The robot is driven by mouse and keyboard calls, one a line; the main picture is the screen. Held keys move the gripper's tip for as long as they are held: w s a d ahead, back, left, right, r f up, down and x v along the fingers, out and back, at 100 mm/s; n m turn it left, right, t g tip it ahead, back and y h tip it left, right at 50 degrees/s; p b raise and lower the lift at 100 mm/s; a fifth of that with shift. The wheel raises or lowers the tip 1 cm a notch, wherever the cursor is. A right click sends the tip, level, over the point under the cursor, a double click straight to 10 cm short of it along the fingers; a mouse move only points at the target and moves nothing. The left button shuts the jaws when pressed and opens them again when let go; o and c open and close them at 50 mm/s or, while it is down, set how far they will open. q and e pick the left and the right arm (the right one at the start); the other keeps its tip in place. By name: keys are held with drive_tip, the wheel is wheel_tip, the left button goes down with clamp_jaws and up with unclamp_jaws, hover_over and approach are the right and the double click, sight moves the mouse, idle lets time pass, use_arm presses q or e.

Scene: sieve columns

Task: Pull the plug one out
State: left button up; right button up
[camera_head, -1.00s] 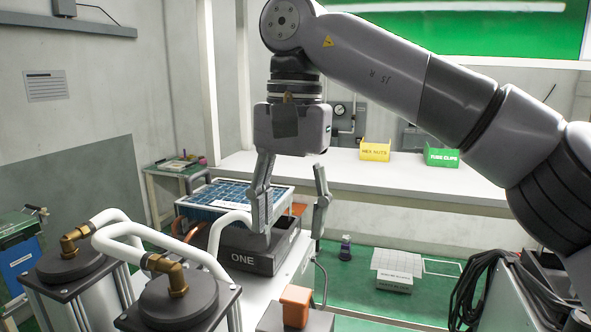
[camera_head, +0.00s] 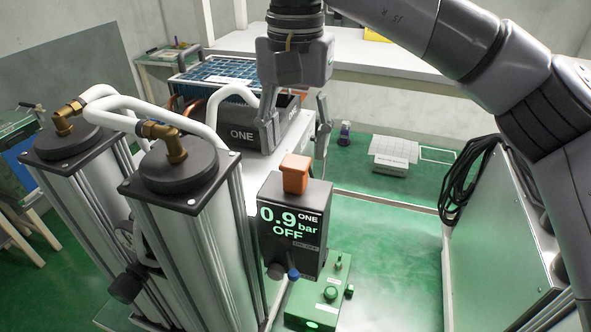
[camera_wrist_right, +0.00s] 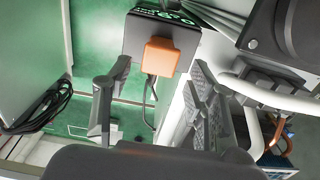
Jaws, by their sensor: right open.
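The orange plug (camera_head: 296,173) sits upright on top of a dark box (camera_head: 294,222) whose display reads "0.9 bar", "OFF" and "ONE". My right gripper (camera_head: 294,150) is open and empty just above and behind the plug in the head view. In the right wrist view the orange plug (camera_wrist_right: 161,56) shows ahead, between the lines of the two spread fingers (camera_wrist_right: 153,95) and apart from them. A dark cable shows beside the plug there. My left gripper is in neither view.
Two metal columns (camera_head: 187,240) with black caps and white hoses stand left of the box. A dark unit marked "ONE" (camera_head: 241,135) lies behind the gripper. A green control box (camera_head: 320,302) is below. Green floor (camera_head: 390,250) is clear to the right, before a cabinet with black cables (camera_head: 466,185).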

sight(295, 161)
wheel_tip(295, 161, down, 5)
drive_tip(key=shift+s+f+p, duration=0.1)
drive_tip(key=shift+p, duration=0.55)
drive_tip(key=shift+f, duration=0.6)
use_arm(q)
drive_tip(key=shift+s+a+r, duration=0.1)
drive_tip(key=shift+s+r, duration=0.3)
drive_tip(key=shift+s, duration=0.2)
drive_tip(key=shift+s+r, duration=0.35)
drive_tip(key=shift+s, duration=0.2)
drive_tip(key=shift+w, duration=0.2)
use_arm(e)
drive_tip(key=shift+c, duration=0.4)
drive_tip(key=shift+c, duration=1.4)
clamp_jaws()
use_arm(q)
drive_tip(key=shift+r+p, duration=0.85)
drive_tip(key=shift+p, duration=0.05)
use_arm(e)
drive_tip(key=shift+r, duration=1.4)
drive_tip(key=shift+o, duration=2.4)
unclamp_jaws()
